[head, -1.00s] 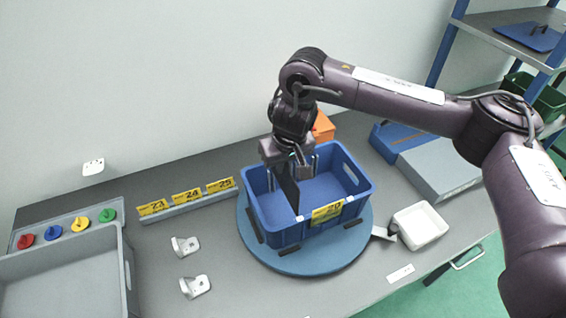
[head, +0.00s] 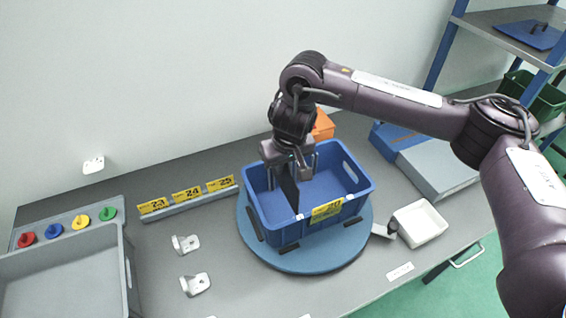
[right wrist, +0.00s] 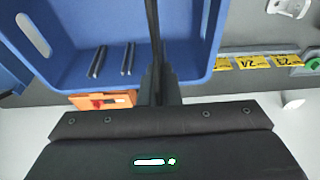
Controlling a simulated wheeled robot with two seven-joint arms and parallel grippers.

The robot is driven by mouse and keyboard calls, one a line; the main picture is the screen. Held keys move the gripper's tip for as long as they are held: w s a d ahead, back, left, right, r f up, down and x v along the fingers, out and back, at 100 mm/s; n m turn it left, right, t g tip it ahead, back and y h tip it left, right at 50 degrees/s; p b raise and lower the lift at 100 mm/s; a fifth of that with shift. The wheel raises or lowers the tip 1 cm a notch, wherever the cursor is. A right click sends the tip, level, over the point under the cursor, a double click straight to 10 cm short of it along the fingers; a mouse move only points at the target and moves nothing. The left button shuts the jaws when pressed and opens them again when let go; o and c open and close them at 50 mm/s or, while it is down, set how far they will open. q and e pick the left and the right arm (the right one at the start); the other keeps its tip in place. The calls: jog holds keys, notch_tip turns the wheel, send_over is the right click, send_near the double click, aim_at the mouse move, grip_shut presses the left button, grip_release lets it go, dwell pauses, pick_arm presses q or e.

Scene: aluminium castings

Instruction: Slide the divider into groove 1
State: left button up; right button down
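The divider (head: 290,192) is a thin dark plate, held upright inside the blue crate (head: 273,229) towards its left part. My right gripper (head: 292,167) is over the crate and shut on the divider's upper part. In the right wrist view the divider (right wrist: 152,22) shows edge-on between the fingers (right wrist: 158,88). My left gripper is out of view.
The crate stands on a round blue turntable (head: 310,262). An orange bin (head: 323,126) stands behind.

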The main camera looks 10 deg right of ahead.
aim_at(286, 178)
jog(key=shift+f+b, duration=2.4)
jog(key=shift+f, duration=2.75)
jog(key=c, duration=1.6)
grip_release()
jog(key=shift+o, duration=0.2)
jog(key=shift+r, duration=0.1)
jog(key=shift+r, duration=0.25)
jog(key=v, duration=0.6)
jog(key=shift+s+r+p, duration=0.1)
jog(key=shift+r+p, duration=0.2)
jog(key=shift+s+r, duration=0.15)
jog(key=shift+r, duration=0.15)
jog(key=shift+f, duration=0.1)
